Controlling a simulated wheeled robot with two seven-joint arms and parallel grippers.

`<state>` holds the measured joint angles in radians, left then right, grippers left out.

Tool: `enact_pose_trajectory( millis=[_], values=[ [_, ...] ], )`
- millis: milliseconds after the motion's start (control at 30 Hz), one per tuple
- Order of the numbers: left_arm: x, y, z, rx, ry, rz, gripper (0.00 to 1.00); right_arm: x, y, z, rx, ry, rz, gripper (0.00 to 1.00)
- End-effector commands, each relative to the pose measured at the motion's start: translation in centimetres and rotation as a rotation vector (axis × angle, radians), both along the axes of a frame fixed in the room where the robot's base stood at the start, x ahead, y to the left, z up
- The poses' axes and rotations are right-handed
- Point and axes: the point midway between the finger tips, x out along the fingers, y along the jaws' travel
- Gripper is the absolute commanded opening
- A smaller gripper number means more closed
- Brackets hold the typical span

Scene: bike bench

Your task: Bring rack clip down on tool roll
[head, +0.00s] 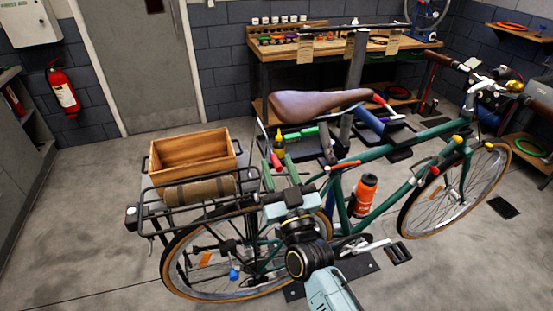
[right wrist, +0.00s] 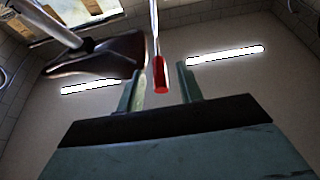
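The tool roll (head: 200,190), a rolled brown-olive bundle, lies on the black rear rack (head: 160,212) of the green bicycle. A thin metal rod with a red end, which looks like the rack clip (head: 275,160), stands raised at the saddle side of the rack, clear of the roll. In the right wrist view its red end (right wrist: 160,75) shows between the fingers with a gap on each side. My right gripper (head: 278,164) is open around that end, its green fingers pointing up. The clip's hinge is not clear. My left gripper is not in view.
A wooden crate (head: 192,150) stands right behind the tool roll. The brown saddle (head: 318,104) is close by, above and right of my right gripper. A workbench (head: 340,45) is at the back. The floor left of the bicycle is clear.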

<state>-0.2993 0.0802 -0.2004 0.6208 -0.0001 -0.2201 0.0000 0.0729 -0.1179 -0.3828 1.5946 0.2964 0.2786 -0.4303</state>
Motion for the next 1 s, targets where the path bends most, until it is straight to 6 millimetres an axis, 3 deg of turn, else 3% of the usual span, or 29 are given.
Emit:
enact_pose_trajectory(
  millis=[167, 467, 733, 1000],
  values=[
    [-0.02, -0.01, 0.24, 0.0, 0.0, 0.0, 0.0, 1.26, 0.34, 0.55, -0.001, 0.0, 0.0, 0.36],
    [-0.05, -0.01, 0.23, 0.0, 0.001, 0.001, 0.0, 1.44, 0.4, 0.57, -0.001, 0.001, 0.0, 0.36],
    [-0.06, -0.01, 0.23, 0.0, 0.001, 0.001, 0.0, 1.41, 0.39, 0.56, -0.001, 0.001, 0.0, 0.02],
    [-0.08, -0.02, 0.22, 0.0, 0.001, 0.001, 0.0, 1.42, 0.38, 0.56, -0.001, 0.0, 0.0, 0.0]
  ],
)
